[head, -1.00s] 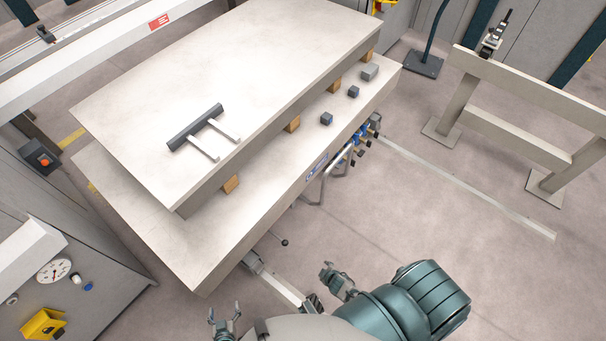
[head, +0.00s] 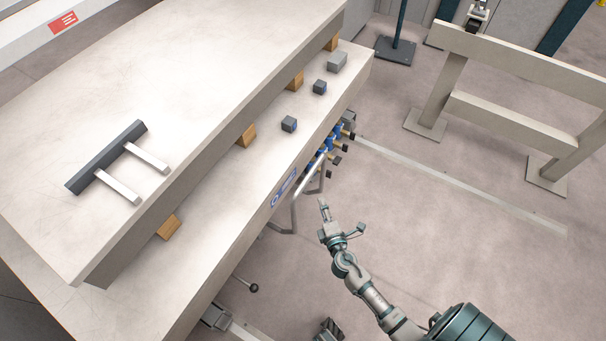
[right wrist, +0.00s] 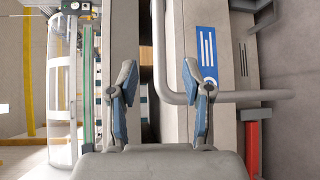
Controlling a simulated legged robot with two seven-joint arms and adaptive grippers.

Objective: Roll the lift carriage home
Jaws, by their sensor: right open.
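The lift carriage is a thick pale slab deck (head: 232,190) with a second large slab (head: 215,60) resting above it on wooden blocks. A bent grey tube handle (head: 295,212) sticks out from its near side, beside a blue label (head: 284,187). My right gripper (head: 341,216) is open and empty, to the right of the handle and apart from it in the head view. In the right wrist view, my open fingers (right wrist: 160,85) point at the carriage side. The handle tube (right wrist: 236,96) runs beyond them, its upright part between the fingertips. My left gripper is out of view.
Floor rails (head: 450,183) run out to the right. A pale barrier frame (head: 520,60) stands at the back right. Blue valves (head: 325,150) sit beside the handle. A knobbed lever (head: 253,287) sticks out low on the near side.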

